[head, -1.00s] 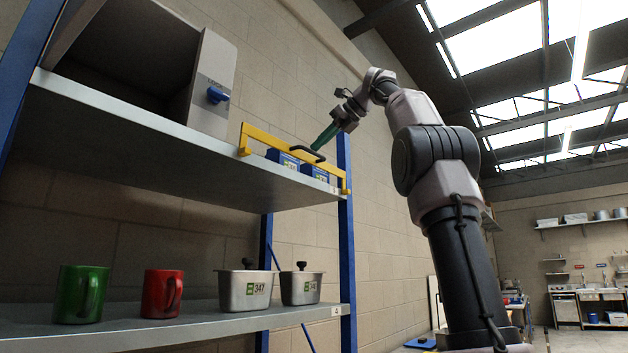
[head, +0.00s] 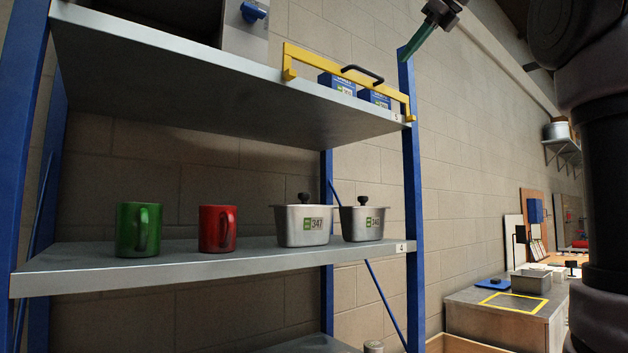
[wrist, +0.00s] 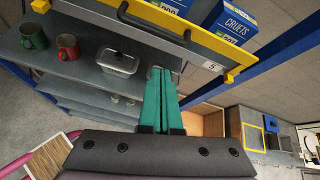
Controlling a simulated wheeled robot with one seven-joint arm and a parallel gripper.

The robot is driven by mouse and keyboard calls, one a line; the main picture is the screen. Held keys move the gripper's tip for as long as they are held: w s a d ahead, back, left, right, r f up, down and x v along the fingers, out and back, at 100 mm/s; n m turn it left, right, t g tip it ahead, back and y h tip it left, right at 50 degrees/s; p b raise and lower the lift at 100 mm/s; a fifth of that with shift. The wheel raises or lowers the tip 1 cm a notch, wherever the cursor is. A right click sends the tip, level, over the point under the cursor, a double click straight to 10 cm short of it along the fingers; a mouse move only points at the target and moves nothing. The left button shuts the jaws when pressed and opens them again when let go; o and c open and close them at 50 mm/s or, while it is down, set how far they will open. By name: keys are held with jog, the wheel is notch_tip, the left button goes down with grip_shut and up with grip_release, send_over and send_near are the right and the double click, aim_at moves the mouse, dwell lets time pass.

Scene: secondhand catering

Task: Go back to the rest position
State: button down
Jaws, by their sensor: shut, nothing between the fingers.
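My gripper has green fingers, and its tip shows at the top of the head view (head: 416,44), in front of the right end of the upper shelf and a little above it. In the wrist view the two green fingers (wrist: 161,98) lie side by side, shut and empty. The fingers are apart from the yellow rail (head: 352,80) with its black handle, which runs along the upper shelf's right end. My arm's larger links fill the right edge of the head view.
Blue boxes (head: 374,98) stand behind the rail. A green mug (head: 130,230), a red mug (head: 212,228) and two lidded metal pots (head: 298,226) stand on the lower shelf (head: 130,272). A blue post (head: 411,200) is close by. A grey counter (head: 470,308) with a yellow outline stands right.

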jog(key=s+f+n+h, duration=0.1)
jog(key=s+f+n, duration=0.2)
jog(key=f+n, duration=0.4)
jog(key=s+f+n+g+h, duration=0.1)
jog(key=s+f+n, duration=0.3)
jog(key=f, duration=2.1)
jog(key=s+f+n+g+h, duration=0.1)
jog(key=s+f+n, duration=0.3)
jog(key=f+n, duration=0.6)
notch_tip(320, 180, down, 7)
jog(key=shift+s+d+r+h, duration=0.2)
jog(key=shift+d+h, duration=0.1)
jog(key=shift+h, duration=0.4)
